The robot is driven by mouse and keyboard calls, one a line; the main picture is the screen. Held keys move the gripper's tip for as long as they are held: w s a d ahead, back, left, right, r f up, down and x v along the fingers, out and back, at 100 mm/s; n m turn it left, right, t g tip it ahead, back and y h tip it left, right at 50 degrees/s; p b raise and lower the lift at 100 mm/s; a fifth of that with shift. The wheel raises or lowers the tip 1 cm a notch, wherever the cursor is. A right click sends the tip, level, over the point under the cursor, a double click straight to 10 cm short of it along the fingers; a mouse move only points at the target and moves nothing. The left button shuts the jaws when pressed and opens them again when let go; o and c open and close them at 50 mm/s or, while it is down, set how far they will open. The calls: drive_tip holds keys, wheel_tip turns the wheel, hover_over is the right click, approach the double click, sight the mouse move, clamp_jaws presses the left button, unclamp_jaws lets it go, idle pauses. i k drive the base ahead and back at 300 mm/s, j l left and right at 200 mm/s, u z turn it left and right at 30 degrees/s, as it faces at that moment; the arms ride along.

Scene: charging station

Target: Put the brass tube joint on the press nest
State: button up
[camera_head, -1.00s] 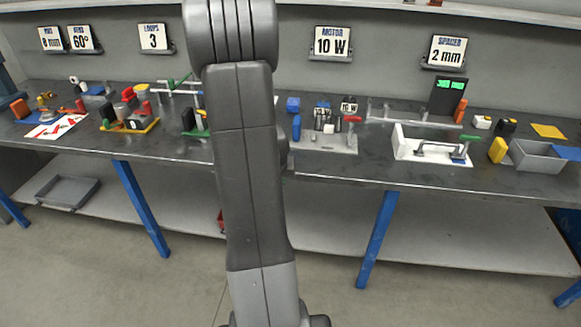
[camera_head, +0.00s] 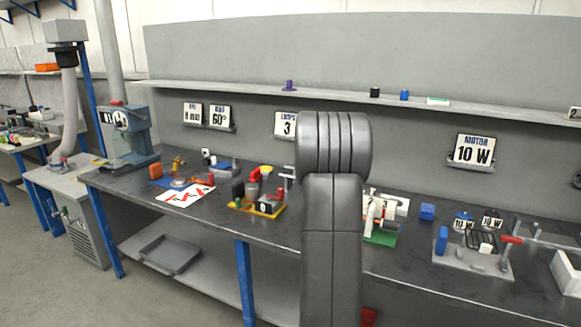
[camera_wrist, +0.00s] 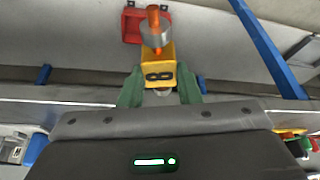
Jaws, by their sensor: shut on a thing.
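My gripper (camera_wrist: 160,88) has green fingers and is shut on a yellow block with a dark mark like an 8, a grey ring and a copper-orange tube end. I take this to be the brass tube joint (camera_wrist: 158,65). It is held clear of the surfaces around it in the wrist view. In the head view my arm hides the gripper and the held thing. A blue-grey press (camera_head: 130,140) with a red knob stands at the left end of the bench. I cannot make out its nest clearly.
The dark bench (camera_head: 290,240) carries several fixtures. A white sheet with red marks (camera_head: 185,194) lies near the press. A yellow-based fixture (camera_head: 262,207) and a fixture on a green base (camera_head: 382,237) stand farther right. A grey tray (camera_head: 170,254) lies on the lower shelf.

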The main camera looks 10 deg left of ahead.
sight(115, 162)
drive_tip(key=i+j+z, duration=0.15)
drive_tip(key=j+z, duration=0.15)
drive_tip(key=j, duration=1.85)
drive_tip(key=k+j+z, duration=0.1)
drive_tip(key=j+z, duration=0.2)
drive_tip(key=j, duration=2.3)
drive_tip(key=k+j+z, duration=0.1)
drive_tip(key=j, duration=0.45)
drive_tip(key=k+j+z, duration=0.1)
drive_tip(key=j, duration=0.4)
drive_tip(key=k+j, duration=0.1)
drive_tip(key=j, duration=0.4)
